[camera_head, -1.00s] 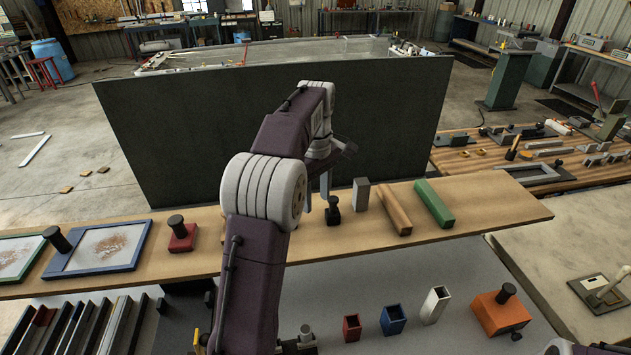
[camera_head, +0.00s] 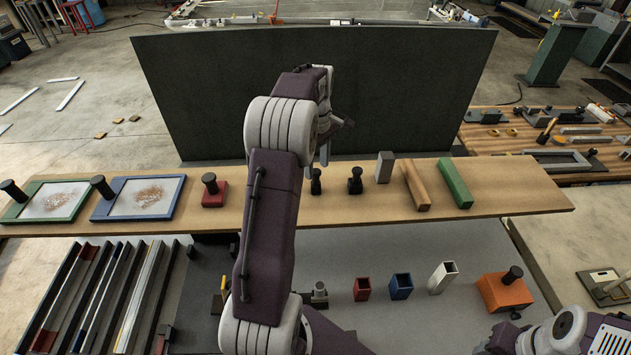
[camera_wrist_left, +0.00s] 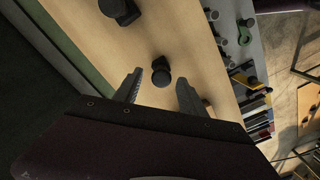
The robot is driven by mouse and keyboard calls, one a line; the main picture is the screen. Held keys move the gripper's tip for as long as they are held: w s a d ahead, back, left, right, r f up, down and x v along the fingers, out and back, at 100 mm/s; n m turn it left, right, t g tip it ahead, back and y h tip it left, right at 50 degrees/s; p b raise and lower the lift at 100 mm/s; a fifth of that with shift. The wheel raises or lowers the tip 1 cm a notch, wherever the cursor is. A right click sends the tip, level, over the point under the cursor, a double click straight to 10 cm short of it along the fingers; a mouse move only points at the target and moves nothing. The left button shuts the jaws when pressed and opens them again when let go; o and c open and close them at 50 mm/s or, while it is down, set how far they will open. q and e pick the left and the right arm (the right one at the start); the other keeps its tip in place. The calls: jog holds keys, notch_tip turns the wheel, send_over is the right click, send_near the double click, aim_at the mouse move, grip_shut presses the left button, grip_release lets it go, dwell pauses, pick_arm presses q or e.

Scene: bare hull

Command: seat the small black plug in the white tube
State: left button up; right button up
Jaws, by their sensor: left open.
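The small black plug (camera_head: 316,182) stands upright on the wooden shelf, left of a larger black plug (camera_head: 355,181). My left gripper (camera_head: 323,155) is open and empty above the small plug. In the left wrist view, the left gripper's fingers (camera_wrist_left: 159,88) are spread apart, and the small plug (camera_wrist_left: 160,72) shows in the gap just beyond their tips. The larger plug (camera_wrist_left: 118,8) is at the top edge there. The white tube (camera_head: 442,277) stands open-topped on the lower grey surface, right of the blue tube. My right gripper is out of view; part of the right arm shows lower right.
A red tube (camera_head: 362,289) and a blue tube (camera_head: 401,286) stand left of the white one. An orange block (camera_head: 503,293) with a black knob is to its right. Grey (camera_head: 384,167), tan (camera_head: 415,186) and green (camera_head: 455,183) blocks lie right of the plugs.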

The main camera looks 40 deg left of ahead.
aim_at(317, 171)
pick_arm(q)
jog(key=shift+s+f, duration=0.25)
jog(key=shift+f, duration=0.3)
jog(key=shift+s+f, duration=0.2)
jog(key=shift+f, duration=0.35)
jog(key=shift+w+d+f, duration=0.1)
jog(key=shift+f, duration=0.2)
jog(key=shift+w+f, duration=0.1)
jog(key=shift+w, duration=0.3)
jog(key=c, duration=1)
jog(key=shift+s, duration=0.25)
grip_shut()
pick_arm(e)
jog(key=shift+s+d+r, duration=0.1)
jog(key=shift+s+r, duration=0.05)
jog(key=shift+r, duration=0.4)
